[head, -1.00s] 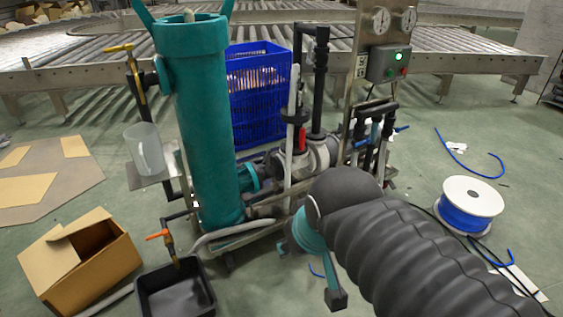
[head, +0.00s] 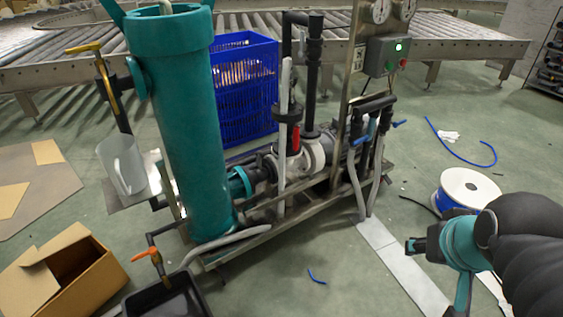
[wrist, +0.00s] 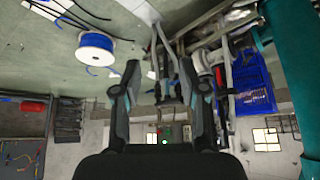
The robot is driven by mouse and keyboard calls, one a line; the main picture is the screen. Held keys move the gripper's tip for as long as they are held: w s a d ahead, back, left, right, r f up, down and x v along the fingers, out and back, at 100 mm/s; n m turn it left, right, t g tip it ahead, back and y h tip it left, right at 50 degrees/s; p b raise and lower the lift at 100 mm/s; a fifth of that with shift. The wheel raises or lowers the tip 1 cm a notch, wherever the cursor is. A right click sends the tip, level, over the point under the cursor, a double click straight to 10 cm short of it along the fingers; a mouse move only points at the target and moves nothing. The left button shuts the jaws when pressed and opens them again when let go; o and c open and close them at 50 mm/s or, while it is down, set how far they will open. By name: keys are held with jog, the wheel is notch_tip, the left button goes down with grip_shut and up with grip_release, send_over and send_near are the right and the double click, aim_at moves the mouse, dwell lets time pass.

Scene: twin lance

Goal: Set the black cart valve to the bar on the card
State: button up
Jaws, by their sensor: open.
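The cart (head: 275,232) carries a teal upright tank (head: 178,120), a pump and black pipes. A black fitting (head: 288,114) sits on the pipework above a red handle (head: 296,139); I cannot tell whether it is the black valve. A small pale card (head: 358,61) is on the post beside the grey control box (head: 386,56); its marks are too small to read. My gripper (wrist: 160,78) is open and empty in the wrist view, its two fingers apart. In the head view it is at the lower right, clear of the cart.
Blue-handled valves (head: 399,124) are on the cart's right end. A white spool of blue hose (head: 468,188) stands on the floor near my arm. A blue crate (head: 244,90) is behind the cart. A cardboard box (head: 62,272) and a black tub (head: 168,300) are at front left.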

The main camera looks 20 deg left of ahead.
jog(key=w+a+f+n+t+y+b, duration=0.2)
jog(key=w+a+f+t, duration=0.1)
jog(key=w+a, duration=0.95)
jog(key=w+a+f+n+t+y+b, duration=0.1)
jog(key=w+a+f+t+y+b, duration=0.1)
jog(key=w+a, duration=1.1)
jog(key=n+t+b, duration=0.1)
jog(key=t+b, duration=0.4)
jog(key=t, duration=0.1)
send_near(258, 162)
jog(key=shift+h, duration=0.3)
jog(key=x, duration=0.6)
jog(key=f+x, duration=0.1)
jog(key=x, duration=0.3)
jog(key=shift+a, duration=0.25)
jog(key=shift+r, duration=0.1)
grip_shut()
